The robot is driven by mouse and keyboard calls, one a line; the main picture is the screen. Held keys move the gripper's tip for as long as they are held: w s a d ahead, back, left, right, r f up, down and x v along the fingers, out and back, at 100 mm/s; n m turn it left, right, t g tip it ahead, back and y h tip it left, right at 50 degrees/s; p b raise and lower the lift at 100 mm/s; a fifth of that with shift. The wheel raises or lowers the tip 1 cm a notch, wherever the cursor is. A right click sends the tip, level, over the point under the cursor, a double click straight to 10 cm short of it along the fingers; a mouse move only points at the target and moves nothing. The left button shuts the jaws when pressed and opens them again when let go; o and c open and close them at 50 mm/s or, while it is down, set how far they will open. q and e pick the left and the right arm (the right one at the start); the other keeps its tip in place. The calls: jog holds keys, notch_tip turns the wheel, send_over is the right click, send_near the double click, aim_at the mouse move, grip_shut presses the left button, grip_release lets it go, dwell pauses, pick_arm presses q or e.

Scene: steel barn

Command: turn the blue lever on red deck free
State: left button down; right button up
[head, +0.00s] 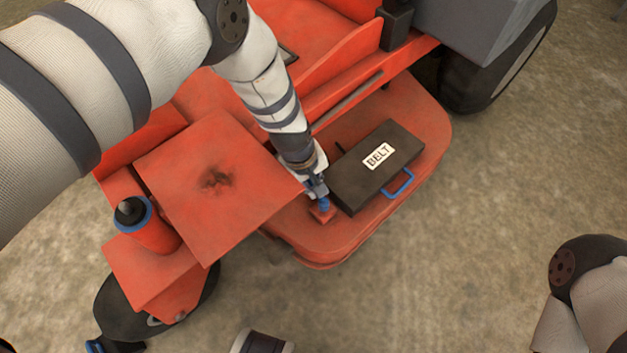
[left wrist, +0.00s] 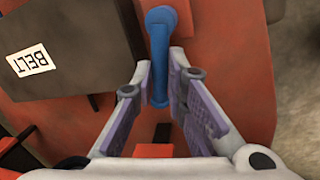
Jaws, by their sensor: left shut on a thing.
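The blue lever (left wrist: 158,62) stands on the red deck (head: 425,125), beside the dark box marked BELT. In the head view only a small blue piece of the lever (head: 324,203) shows at my left gripper's tips, above a small red block. My left gripper (head: 318,187) is shut on the lever. In the left wrist view its two purple-padded fingers (left wrist: 160,88) stand on either side of the lever's bar, and the bar runs up to a rounded blue end. My right gripper is not in view; part of my right arm shows at the lower right.
The dark BELT box (head: 352,178) with a blue handle (head: 398,184) lies right beside my left gripper. A raised red square plate (head: 215,180) is to its left. A black-and-blue cap (head: 132,212) and wheels stand around the deck.

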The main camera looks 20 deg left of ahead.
pick_arm(q)
jog(key=shift+s+d, duration=0.1)
jog(key=c, duration=1.6)
grip_release()
